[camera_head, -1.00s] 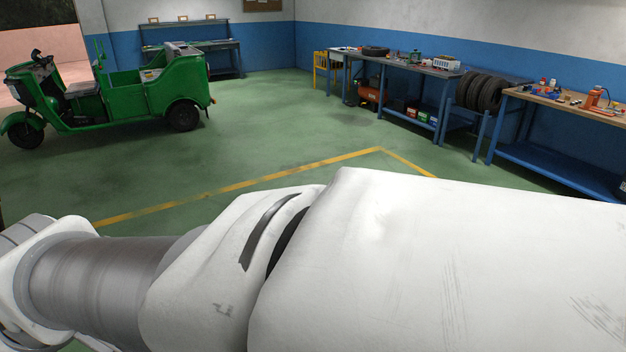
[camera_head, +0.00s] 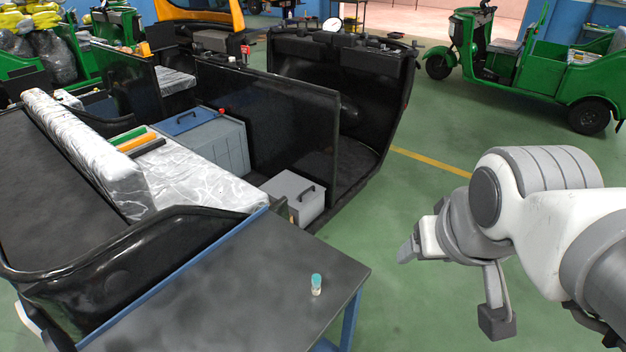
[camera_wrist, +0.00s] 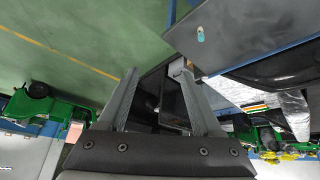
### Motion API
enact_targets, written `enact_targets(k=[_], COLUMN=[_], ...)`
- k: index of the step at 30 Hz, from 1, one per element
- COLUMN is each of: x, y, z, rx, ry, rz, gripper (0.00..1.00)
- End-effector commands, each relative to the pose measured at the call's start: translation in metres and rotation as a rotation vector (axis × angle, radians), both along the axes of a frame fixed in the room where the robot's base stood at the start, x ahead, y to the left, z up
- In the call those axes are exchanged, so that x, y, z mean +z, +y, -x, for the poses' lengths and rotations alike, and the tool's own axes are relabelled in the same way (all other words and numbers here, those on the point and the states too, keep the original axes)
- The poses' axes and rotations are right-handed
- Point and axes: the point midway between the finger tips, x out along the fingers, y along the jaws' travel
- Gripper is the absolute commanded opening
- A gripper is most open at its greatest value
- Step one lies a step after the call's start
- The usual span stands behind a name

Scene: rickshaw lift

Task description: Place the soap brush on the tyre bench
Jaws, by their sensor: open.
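A small upright item with a teal top and pale lower part (camera_head: 316,284) stands near the right corner of a dark-topped table (camera_head: 225,300). It may be the soap brush, but it is too small to tell. It also shows in the wrist view (camera_wrist: 200,34), above and right of the fingers. My gripper (camera_wrist: 157,72) is open, with nothing between its fingers. In the head view my gripper (camera_head: 408,250) hangs over the floor, to the right of the table and apart from it. The tyre bench is not in view now.
A black rickshaw body (camera_head: 290,120) with a silver seat (camera_head: 190,175) stands right behind the table. It holds a blue-lidded grey box (camera_head: 210,145) and a smaller grey box (camera_head: 295,195). A green rickshaw (camera_head: 530,75) stands at the back right. The floor between is clear.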

Motion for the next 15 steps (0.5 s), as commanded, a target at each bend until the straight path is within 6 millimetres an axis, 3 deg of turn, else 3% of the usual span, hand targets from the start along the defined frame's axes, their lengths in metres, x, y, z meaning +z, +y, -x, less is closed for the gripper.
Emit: enact_targets(k=[1,9,15], x=[-0.014,-0.051,-0.095], y=[-0.011,-0.058,-0.08], z=[-0.015,-0.099,-0.157], rx=[-0.012,0.011,0.12], ry=[-0.014,-0.153,-0.249], rz=[0.032,0.197,0.276], gripper=[0.67,0.67,0.67])
